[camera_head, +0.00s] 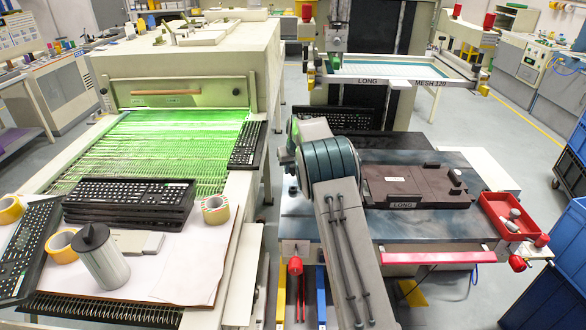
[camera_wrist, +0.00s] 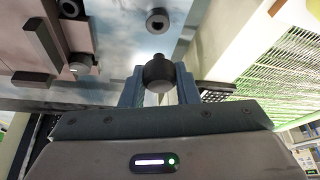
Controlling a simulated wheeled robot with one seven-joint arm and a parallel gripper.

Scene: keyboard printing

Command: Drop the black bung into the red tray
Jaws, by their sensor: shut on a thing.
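A black bung (camera_wrist: 160,74) sits between the two fingers of my gripper (camera_wrist: 160,88) in the wrist view, and the gripper is shut on it. Behind the bung is a blue-grey table surface. The red tray (camera_head: 485,199) stands at the right end of the blue-grey table in the head view, with grey and dark pieces in it. It does not show in the wrist view. My arm crosses the left part of the table in the head view and hides the gripper and the held bung there.
A dark brown fixture (camera_head: 418,186) marked LONG lies on the table (camera_head: 340,228) between my arm and the tray. A small dark round piece with a hole (camera_wrist: 158,20) is beyond the bung. At left, a bench holds stacked keyboards (camera_head: 130,200) and tape rolls (camera_head: 215,209).

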